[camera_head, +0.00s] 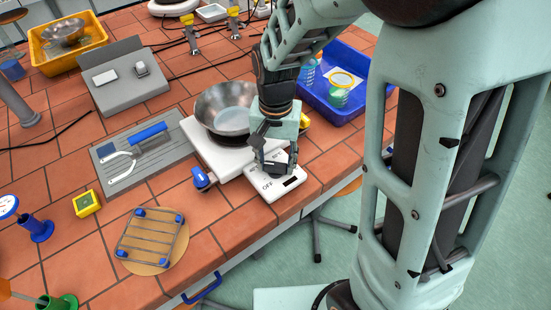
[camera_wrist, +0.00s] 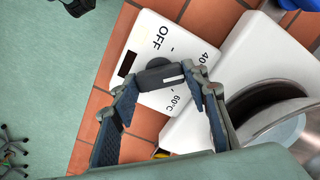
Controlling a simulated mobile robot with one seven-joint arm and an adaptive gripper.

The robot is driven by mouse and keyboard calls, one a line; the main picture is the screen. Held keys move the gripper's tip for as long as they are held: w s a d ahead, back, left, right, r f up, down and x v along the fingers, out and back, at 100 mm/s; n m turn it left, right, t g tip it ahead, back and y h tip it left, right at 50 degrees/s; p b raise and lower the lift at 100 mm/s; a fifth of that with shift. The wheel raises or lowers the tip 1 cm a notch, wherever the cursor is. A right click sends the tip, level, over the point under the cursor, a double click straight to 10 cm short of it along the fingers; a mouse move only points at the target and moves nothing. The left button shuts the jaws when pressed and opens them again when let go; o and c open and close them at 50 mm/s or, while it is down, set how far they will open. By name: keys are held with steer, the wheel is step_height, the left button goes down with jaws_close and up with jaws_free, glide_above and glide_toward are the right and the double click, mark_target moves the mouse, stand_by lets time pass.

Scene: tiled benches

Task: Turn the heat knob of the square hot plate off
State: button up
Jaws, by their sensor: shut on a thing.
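The square hot plate (camera_head: 205,150) is white and carries a shiny metal bowl (camera_head: 225,108). Its white control panel (camera_head: 262,193) faces the bench's front edge. In the wrist view the panel (camera_wrist: 190,40) shows OFF, 40 and 60°C around a dark knob (camera_wrist: 158,76). My gripper (camera_wrist: 158,82) has its fingers shut on the knob's bar, one at each end. A white mark on the knob lies towards the numbered side, away from OFF; its exact setting is unclear. In the head view my gripper (camera_head: 273,160) comes from above and hides the knob.
A blue bin (camera_head: 335,112) with jars stands behind to the right. A grey mat (camera_head: 140,160) with a blue-handled tool, a yellow timer (camera_head: 86,204) and a wire rack (camera_head: 150,240) on a round board lie left. A blue clip (camera_head: 203,180) is by the plate's left corner.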

mark_target(276, 164)
steer(key=n, duration=0.4)
steer(key=shift+n+b, duration=0.3)
steer(key=shift+b, duration=0.1)
steer(key=n, duration=0.4)
steer(key=shift+n, duration=0.3)
steer(key=o, duration=1.2)
steer(key=shift+c, duration=0.2)
step_height(276, 164, up, 12)
